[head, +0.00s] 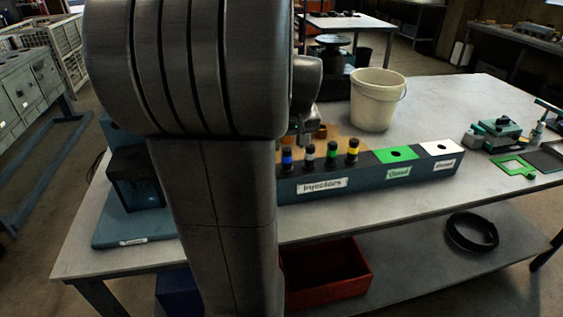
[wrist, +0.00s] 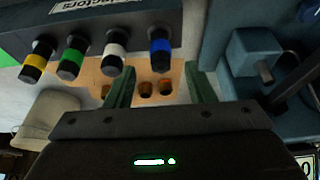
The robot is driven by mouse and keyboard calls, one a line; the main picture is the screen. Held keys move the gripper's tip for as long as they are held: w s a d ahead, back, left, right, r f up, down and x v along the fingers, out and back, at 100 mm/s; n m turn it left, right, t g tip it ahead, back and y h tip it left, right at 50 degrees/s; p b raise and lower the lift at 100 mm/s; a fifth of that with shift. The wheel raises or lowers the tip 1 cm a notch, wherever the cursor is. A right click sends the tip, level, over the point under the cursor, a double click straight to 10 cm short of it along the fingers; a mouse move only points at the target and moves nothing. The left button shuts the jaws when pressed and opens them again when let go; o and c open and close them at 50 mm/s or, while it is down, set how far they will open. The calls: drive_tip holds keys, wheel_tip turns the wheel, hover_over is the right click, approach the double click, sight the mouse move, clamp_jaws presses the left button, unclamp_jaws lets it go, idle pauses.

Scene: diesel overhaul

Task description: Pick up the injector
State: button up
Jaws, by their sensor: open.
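Several injectors stand upright in a blue-grey rack labelled "Injectors" (head: 370,180): blue (head: 286,160), white (head: 309,157), green (head: 331,154) and yellow (head: 352,150). In the wrist view they show in reverse order, with blue (wrist: 160,52), white (wrist: 114,60), green (wrist: 71,62) and yellow (wrist: 36,66). My gripper (wrist: 159,84) is open and empty. Its two green fingers show in the wrist view, with the blue and white injectors beyond the fingertips. In the head view my arm hides much of the gripper.
A tan board (wrist: 176,74) with small brown-orange pieces (wrist: 145,88) lies behind the rack. A white bucket (head: 375,100) stands on the table behind the rack. A blue fixture (wrist: 252,52) stands beside the rack.

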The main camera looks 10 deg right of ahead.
drive_tip(key=x, duration=0.8)
drive_tip(key=shift+w+p, duration=0.1)
drive_tip(key=shift+p, duration=0.2)
clamp_jaws()
